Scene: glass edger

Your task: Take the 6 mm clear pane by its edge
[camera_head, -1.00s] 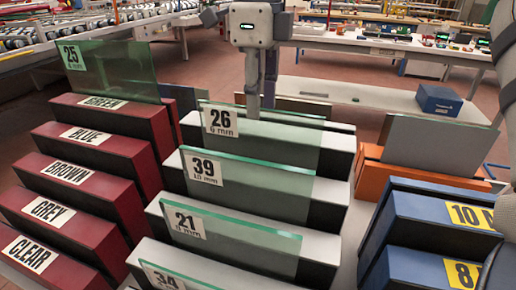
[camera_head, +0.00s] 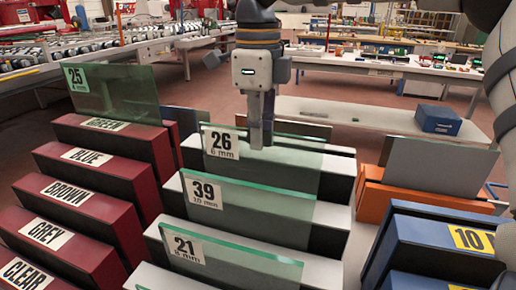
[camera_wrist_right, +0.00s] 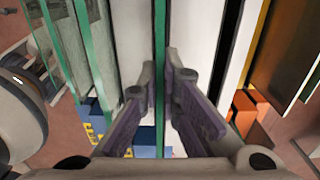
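The 6 mm clear pane (camera_head: 292,166) is a greenish glass sheet with a white label reading 26 and 6 mm. It stands upright in the middle rack of pale and dark blocks. My right gripper (camera_head: 262,140) points down at its top edge. In the right wrist view the pane shows edge-on as a green strip (camera_wrist_right: 160,60) between the two fingers of my right gripper (camera_wrist_right: 160,68). Narrow gaps seem to remain on both sides, so the fingers look open around it. My left gripper is out of view.
Pane 39 (camera_head: 260,210) and pane 21 (camera_head: 240,262) stand in front in the same rack. Pane 25 (camera_head: 115,92) stands at the left on the red stepped rack (camera_head: 85,205). A grey sheet (camera_head: 435,165) stands in the orange rack at the right. A blue box (camera_head: 438,119) sits on the bench behind.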

